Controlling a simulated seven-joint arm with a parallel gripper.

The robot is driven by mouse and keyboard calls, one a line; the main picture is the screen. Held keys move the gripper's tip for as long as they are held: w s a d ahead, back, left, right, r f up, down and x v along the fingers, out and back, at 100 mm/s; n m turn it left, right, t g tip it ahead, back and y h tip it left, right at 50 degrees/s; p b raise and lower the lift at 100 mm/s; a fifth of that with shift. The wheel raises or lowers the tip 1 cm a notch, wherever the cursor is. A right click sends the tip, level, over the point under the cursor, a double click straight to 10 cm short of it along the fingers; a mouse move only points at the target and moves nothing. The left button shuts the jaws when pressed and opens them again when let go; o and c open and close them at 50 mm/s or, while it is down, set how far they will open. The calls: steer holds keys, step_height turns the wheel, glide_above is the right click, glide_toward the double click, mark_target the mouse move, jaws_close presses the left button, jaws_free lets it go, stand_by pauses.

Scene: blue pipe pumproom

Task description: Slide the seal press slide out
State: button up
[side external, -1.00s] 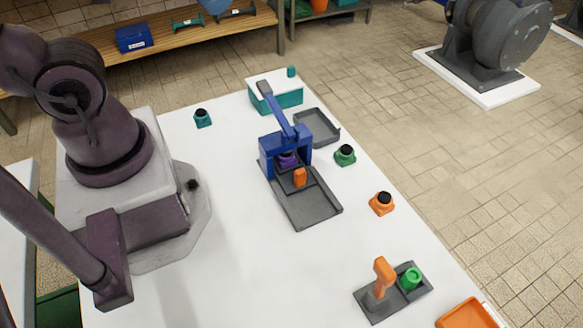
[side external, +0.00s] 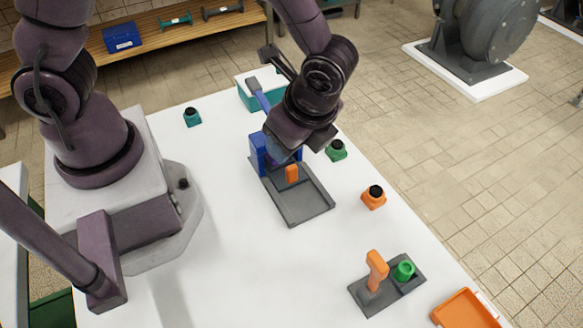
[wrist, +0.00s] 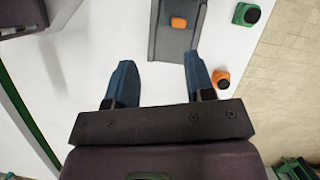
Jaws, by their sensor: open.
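The seal press has a blue frame (side external: 258,150) with a blue lever (side external: 258,93) at its back, partly hidden by my arm. Its dark grey slide track (side external: 305,203) runs out toward the front. The slide's upright orange handle (side external: 291,174) stands at the track's press end; it also shows in the wrist view (wrist: 179,22). My gripper (wrist: 160,77) is open and empty, its blue fingers spread apart. It is above the press area, with the handle ahead of the fingertips in the wrist view, not between them. The side view hides the fingertips and press interior.
A green-based black knob (side external: 336,150) and an orange-based one (side external: 373,196) stand right of the press. A teal one (side external: 192,117) is at back left. A grey fixture (side external: 388,288) and orange tray (side external: 464,309) are at the front right. The white tabletop left of the track is clear.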

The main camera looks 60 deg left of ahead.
mark_target(293, 169)
steer(key=a+f+m, duration=0.1)
steer(key=f, duration=0.3)
steer(key=w+a+f+m, duration=0.1)
steer(key=f, duration=0.3)
steer(key=w+a+f+m, duration=0.1)
steer(key=a+f, duration=0.1)
steer(key=f, duration=0.3)
steer(key=shift+t, duration=0.4)
jaws_close()
